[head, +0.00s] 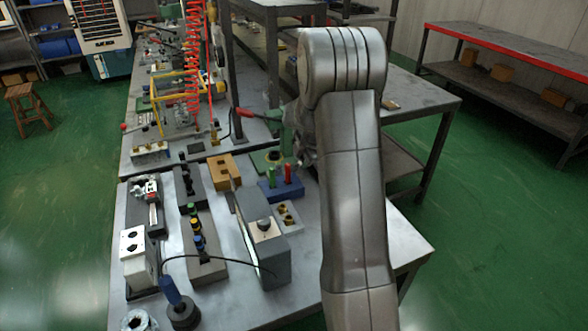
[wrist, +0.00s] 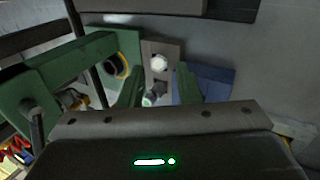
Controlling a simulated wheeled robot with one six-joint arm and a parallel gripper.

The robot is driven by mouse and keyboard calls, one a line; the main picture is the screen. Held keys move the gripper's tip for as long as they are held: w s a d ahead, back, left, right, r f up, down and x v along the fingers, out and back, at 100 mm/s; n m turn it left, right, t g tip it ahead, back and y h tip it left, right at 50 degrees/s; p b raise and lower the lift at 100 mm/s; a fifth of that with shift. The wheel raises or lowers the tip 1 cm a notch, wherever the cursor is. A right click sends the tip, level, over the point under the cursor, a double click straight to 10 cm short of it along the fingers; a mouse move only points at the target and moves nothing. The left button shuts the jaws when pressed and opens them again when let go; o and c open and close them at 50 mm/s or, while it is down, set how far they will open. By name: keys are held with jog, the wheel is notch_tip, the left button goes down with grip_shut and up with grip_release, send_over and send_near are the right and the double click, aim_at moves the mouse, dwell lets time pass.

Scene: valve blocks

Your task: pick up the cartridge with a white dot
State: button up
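In the wrist view, a narrow grey block (wrist: 160,48) lies ahead of my gripper (wrist: 160,92). A round white top (wrist: 159,63) shows on this block, slightly beyond the fingertips. A second, darker round piece with a pale top (wrist: 151,98) sits lower, between the two green fingers. I cannot tell for sure which of them is the cartridge with a white dot. The fingers are apart and nothing is seen clamped between them. In the head view my arm hides the fingertips and this grey block.
A green fixture (wrist: 88,60) with a yellow ring stands left of the fingers, and a blue block (wrist: 217,80) right. A grey box (head: 268,252) and a long dark block (head: 203,250) stand nearer.

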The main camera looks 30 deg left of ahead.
aim_at(300, 162)
jog(key=shift+p+x, duration=0.5)
jog(key=shift+x, duration=1.85)
jog(key=shift+a+r, duration=0.1)
jog(key=shift+r, duration=0.05)
jog(key=shift+c, duration=0.4)
grip_shut()
